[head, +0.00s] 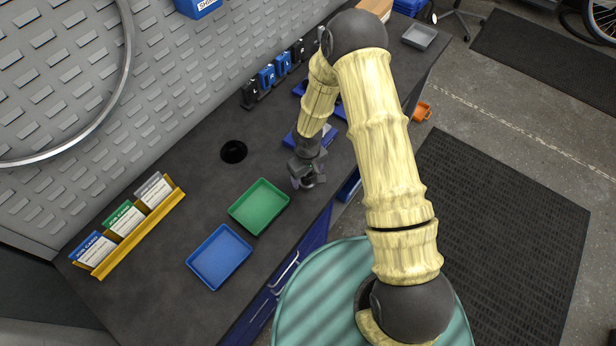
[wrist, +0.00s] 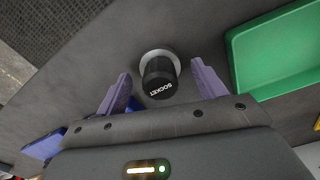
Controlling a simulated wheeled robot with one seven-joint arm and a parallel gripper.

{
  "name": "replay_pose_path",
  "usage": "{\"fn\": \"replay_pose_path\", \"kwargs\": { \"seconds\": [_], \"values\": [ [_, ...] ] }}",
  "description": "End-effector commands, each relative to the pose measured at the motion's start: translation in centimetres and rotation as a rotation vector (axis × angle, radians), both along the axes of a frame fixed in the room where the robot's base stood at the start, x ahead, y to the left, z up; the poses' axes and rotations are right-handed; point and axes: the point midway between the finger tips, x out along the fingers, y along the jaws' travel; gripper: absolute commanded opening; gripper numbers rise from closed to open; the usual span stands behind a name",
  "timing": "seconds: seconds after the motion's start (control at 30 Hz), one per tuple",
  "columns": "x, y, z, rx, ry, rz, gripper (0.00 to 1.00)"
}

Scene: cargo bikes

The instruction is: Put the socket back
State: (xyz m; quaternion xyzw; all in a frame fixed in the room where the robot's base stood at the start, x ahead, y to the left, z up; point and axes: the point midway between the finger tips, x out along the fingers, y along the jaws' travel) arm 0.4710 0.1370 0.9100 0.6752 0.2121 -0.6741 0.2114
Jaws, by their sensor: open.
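The socket (wrist: 159,77) is a black cylinder with a white "SOCKET" label and a wider grey ring at one end, seen on the dark bench in the wrist view. My gripper (wrist: 161,74) is open, with one purple-grey finger on each side of the socket. Gaps show between the fingers and the socket, so it is not gripped. In the head view my gripper (head: 308,182) is low over the bench near its front edge, right of the green tray. There the gripper largely hides the socket.
A green tray (head: 260,206) and a blue tray (head: 220,256) lie left of my gripper. A round black piece (head: 233,151) sits farther back. A yellow card rack (head: 140,235) and several labelled blue and black units (head: 267,77) line the pegboard side. Bare bench lies between.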

Motion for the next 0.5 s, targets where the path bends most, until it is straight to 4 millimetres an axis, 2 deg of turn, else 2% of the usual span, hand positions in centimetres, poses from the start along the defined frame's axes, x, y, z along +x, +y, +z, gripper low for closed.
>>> {"fn": "replay_pose_path", "kwargs": {
  "seconds": [0.5],
  "values": [
    [0.1, -0.1, 8.8, 0.001, -0.003, -0.003, 0.7]
  ]
}}
